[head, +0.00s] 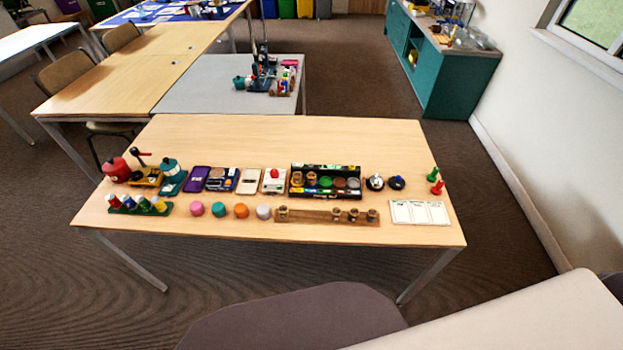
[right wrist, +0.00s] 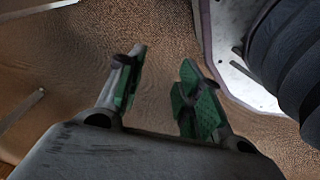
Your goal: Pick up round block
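Several round blocks lie in a row near the front of the wooden table in the head view. They are a pink round block (head: 197,208), a teal one (head: 218,209), an orange one (head: 241,211) and a pale grey one (head: 264,212). My right gripper (right wrist: 160,88) shows in the right wrist view with its green-padded fingers apart and nothing between them. It is over the brown floor, away from the table top. My left gripper is in neither view.
The wooden table (head: 300,231) holds a rack of coloured pegs (head: 138,205), a wooden strip with small cylinders (head: 310,215), a dark tray of round pieces (head: 325,193) and a white sectioned card (head: 419,212). Table legs show in the right wrist view. The table's front strip is bare.

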